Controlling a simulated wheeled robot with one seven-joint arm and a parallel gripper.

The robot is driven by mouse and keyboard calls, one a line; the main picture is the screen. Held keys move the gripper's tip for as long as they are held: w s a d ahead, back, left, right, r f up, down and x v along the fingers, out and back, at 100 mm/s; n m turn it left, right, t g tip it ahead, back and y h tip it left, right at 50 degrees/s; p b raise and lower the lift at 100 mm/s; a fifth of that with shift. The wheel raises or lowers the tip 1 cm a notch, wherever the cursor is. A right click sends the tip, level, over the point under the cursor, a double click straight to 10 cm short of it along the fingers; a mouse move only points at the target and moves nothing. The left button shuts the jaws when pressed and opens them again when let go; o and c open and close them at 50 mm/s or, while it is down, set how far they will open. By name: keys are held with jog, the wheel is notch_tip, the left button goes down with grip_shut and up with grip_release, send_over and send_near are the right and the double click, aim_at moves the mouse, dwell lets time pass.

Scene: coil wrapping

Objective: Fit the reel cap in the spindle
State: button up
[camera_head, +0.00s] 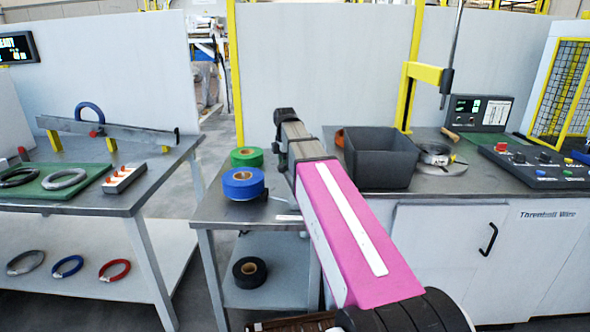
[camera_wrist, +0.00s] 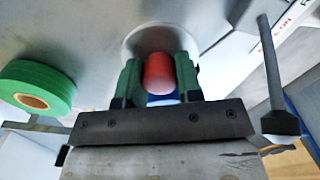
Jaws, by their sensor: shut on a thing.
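In the wrist view a red, rounded cylindrical piece (camera_wrist: 159,73), which looks like the reel cap, sits between the green fingers of my gripper (camera_wrist: 158,78), shut on it. A blue part (camera_wrist: 162,99) shows just below the red one; I cannot tell whether they are joined. A pale round shape (camera_wrist: 150,38) lies behind the fingertips on the grey surface. In the head view my gripper (camera_head: 284,152) is over the middle cart, beside the tape rolls, and the red piece is hidden. I cannot identify the spindle for certain.
A green roll (camera_head: 247,157) and a blue roll (camera_head: 243,183) stand left of my gripper; the green roll (camera_wrist: 38,88) also shows in the wrist view. A dark bin (camera_head: 381,158) and a wire coil (camera_head: 436,154) are on the right bench. A yellow bracket (camera_head: 424,73) holds an upright rod.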

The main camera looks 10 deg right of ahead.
jog(key=s+a+r, duration=0.1)
jog(key=a+r, duration=0.3)
jog(key=a, duration=0.4)
jog(key=s+a+r, duration=0.1)
jog(key=a+r, duration=0.4)
jog(key=a, duration=0.3)
jog(key=shift+r, duration=0.25)
jog(key=shift+f, duration=0.1)
jog(key=shift+f, duration=2.8)
jog(key=shift+f, duration=1.5)
jog(key=o, duration=1.1)
